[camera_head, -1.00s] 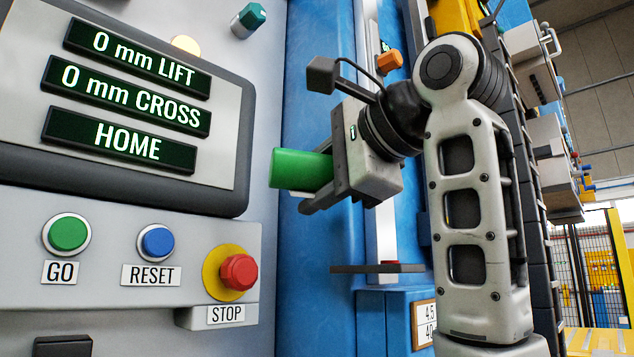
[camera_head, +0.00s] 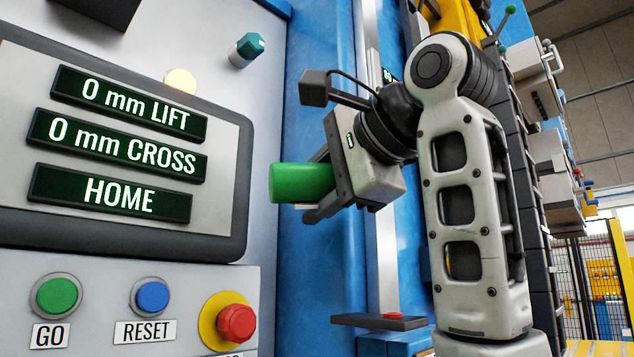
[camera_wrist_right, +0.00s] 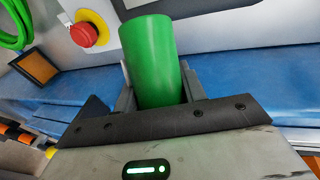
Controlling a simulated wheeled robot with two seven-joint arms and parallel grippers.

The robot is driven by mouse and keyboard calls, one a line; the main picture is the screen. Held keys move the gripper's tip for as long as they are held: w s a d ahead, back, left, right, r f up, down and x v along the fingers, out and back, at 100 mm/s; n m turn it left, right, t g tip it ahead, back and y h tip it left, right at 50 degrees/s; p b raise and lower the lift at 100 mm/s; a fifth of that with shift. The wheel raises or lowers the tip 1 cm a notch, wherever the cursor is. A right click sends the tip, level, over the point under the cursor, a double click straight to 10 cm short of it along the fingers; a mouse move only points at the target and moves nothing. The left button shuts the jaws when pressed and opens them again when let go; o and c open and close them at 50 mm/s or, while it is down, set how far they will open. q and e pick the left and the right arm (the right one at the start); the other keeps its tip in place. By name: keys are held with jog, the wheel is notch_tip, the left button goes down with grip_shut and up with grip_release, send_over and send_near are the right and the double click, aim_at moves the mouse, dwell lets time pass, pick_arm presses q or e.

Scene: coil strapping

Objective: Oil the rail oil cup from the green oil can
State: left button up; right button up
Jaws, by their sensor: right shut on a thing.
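The green oil can (camera_head: 301,182) is a plain green cylinder. My right gripper (camera_head: 325,190) is shut on it and holds it in the air, lying roughly sideways in the head view, in front of the blue column. The can (camera_wrist_right: 153,60) also shows between the two fingers in the right wrist view. A pale vertical rail (camera_head: 386,255) runs down the blue column behind the gripper. I cannot make out the rail oil cup; my wrist hides part of the rail. My left gripper is not in view.
A control panel with a display (camera_head: 120,150) stands at the left, with a green button (camera_head: 57,296), a blue button (camera_head: 152,296) and a red stop button (camera_head: 236,323). A dark shelf plate (camera_head: 360,321) with a small red piece juts out below the gripper.

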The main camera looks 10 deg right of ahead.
jog(key=shift+d+r+n+h+p, duration=0.1)
jog(key=shift+r+n+h+p, duration=0.15)
jog(key=shift+n+h+p, duration=0.4)
jog(key=shift+f+n, duration=0.1)
jog(key=shift+n, duration=0.35)
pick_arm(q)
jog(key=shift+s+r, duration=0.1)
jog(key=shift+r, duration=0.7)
pick_arm(e)
jog(key=shift+f+h, duration=0.1)
jog(key=shift+h, duration=0.15)
jog(key=shift+d+n+h+b, duration=0.1)
jog(key=shift+n+h+b, duration=0.25)
jog(key=shift+n+h, duration=0.2)
jog(key=shift+n+h+b, duration=0.45)
jog(key=shift+n+h, duration=0.3)
jog(key=shift+n, duration=0.1)
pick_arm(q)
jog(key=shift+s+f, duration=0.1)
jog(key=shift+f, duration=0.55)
pick_arm(e)
jog(key=shift+g, duration=0.3)
